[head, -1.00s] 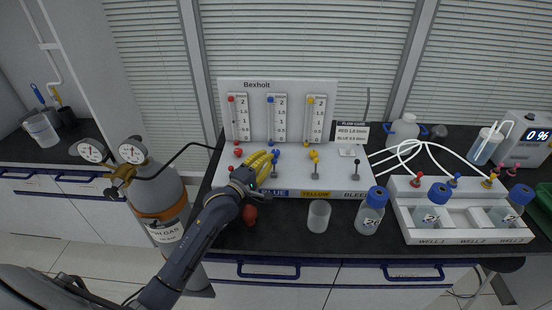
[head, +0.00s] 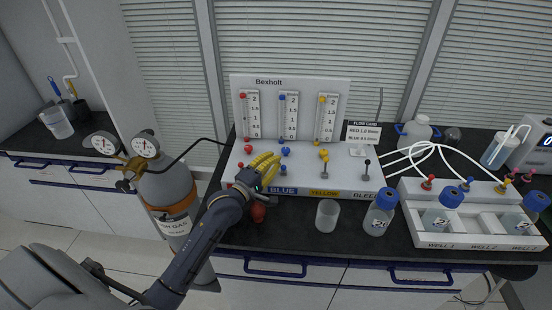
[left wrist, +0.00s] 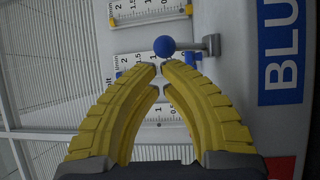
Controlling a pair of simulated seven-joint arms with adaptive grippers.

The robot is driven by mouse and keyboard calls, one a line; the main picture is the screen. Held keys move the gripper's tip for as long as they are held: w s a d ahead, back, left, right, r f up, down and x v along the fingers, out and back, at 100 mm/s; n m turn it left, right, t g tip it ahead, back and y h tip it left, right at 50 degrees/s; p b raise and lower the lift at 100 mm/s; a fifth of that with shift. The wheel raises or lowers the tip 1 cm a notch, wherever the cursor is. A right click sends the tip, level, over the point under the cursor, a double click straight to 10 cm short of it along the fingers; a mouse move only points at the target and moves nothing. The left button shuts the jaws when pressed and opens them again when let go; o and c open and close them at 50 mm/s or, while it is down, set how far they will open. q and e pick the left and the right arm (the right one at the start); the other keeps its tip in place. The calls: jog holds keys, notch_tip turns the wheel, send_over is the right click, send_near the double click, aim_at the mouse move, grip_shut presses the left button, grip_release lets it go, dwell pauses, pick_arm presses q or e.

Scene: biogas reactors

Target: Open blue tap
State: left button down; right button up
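The blue tap shows in the left wrist view as a round blue knob (left wrist: 164,46) on a grey lever, beside the BLUE label (left wrist: 282,45). In the head view the blue knob (head: 285,152) stands on the white Bexholt panel's base, above its BLUE label (head: 283,190). My left gripper (head: 275,159) has yellow ribbed fingers and is just left of the blue tap. In the left wrist view its fingertips (left wrist: 160,66) are close together with a narrow gap, and the knob appears just beyond them. Nothing is visibly held. Contact with the knob cannot be told. My right gripper is out of view.
Red knobs (head: 248,149) are left of the blue tap, the yellow tap (head: 324,155) and black bleed tap (head: 367,163) right. A beaker (head: 327,215) and blue-capped bottle (head: 380,212) stand in front. A gas cylinder (head: 169,190) is at the left. The well rack (head: 470,241) is at the right.

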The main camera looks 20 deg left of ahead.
pick_arm(q)
jog(key=r+v, duration=0.1)
jog(key=v, duration=0.9)
jog(key=shift+s+f, duration=0.25)
jog(key=shift+f, duration=0.25)
jog(key=shift+a, duration=0.15)
